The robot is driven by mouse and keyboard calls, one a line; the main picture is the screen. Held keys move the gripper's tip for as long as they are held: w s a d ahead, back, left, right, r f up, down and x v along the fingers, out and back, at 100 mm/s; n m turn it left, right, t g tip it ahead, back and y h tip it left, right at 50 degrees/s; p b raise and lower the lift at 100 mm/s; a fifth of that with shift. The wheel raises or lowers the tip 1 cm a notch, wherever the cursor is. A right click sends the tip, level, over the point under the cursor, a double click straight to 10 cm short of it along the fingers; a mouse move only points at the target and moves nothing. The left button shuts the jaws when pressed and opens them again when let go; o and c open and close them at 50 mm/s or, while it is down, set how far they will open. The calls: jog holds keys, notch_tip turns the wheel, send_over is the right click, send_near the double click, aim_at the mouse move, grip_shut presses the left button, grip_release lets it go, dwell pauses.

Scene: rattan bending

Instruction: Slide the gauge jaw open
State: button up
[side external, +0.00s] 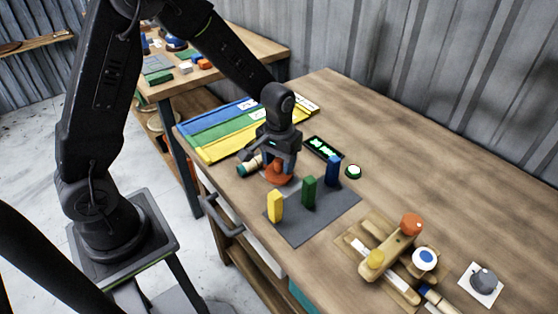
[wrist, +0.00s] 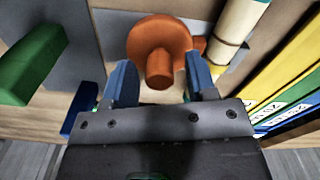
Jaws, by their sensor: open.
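My gripper (side external: 279,163) is low over the table, pointing down, with its two blue fingers apart. In the wrist view the fingers (wrist: 160,72) stand on either side of an orange peg that rises from a round orange base (wrist: 152,33). The orange piece also shows below the gripper in the side view (side external: 277,178). A pale cylinder with dark bands (wrist: 235,30) lies beside it. A wooden fixture (side external: 378,238) with a white strip, an orange knob (side external: 411,223) and a yellow knob stands at the front right. I cannot tell which part is the gauge jaw.
Yellow (side external: 275,206), green (side external: 309,192) and blue (side external: 332,171) blocks stand upright on a grey mat (side external: 310,225) close to my gripper. Coloured strips (side external: 215,130) lie behind it. A lit display (side external: 323,148) and green button (side external: 353,171) are right. The back right table is clear.

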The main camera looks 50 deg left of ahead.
jog(key=shift+f, duration=0.1)
jog(key=shift+c, duration=0.4)
grip_shut()
